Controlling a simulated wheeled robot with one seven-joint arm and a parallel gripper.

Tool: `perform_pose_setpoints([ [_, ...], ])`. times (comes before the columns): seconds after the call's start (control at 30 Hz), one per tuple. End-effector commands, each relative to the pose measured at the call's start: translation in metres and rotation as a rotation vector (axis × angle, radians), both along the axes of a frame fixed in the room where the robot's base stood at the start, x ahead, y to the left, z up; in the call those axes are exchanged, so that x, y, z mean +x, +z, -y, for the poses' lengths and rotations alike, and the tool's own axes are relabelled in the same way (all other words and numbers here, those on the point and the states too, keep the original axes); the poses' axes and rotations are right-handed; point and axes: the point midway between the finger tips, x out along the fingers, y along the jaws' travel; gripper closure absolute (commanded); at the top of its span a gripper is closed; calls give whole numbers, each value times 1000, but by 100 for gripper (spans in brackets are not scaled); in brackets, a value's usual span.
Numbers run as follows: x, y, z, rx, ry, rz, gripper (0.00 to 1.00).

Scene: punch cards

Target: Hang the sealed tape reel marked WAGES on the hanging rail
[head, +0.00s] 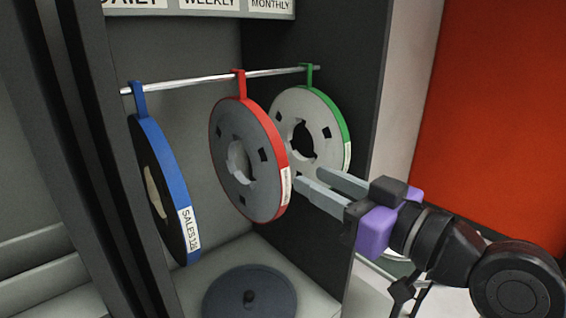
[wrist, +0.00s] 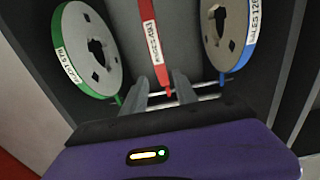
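The red-rimmed reel (head: 255,165) hangs by its red hook (head: 239,84) on the metal rail (head: 185,82), between a blue reel and a green reel. Its edge label (wrist: 153,42) seems to read WAGES in the wrist view, though the print is small. My gripper (head: 308,174) is open, its two fingers apart and pointing into the cabinet close to the red reel's labelled edge. In the wrist view the red reel (wrist: 164,72) lines up with the gap between the fingers (wrist: 161,78). I see no grip on it, and its hook looks seated over the rail.
The blue reel (head: 168,170), marked SALES, hangs left; the green reel (head: 335,115) hangs right, behind my fingers. A dark round disc (head: 250,292) with a knob lies on the cabinet floor. The dark cabinet side wall (head: 365,60) stands close to my gripper. Signs line the top.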

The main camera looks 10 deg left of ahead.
Motion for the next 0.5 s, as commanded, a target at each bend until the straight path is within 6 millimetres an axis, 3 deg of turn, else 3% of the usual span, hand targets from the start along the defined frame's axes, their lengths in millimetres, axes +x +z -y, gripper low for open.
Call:
perform_pose_setpoints([
  [0.5,35,-1,-45,0,0,0,65],
])
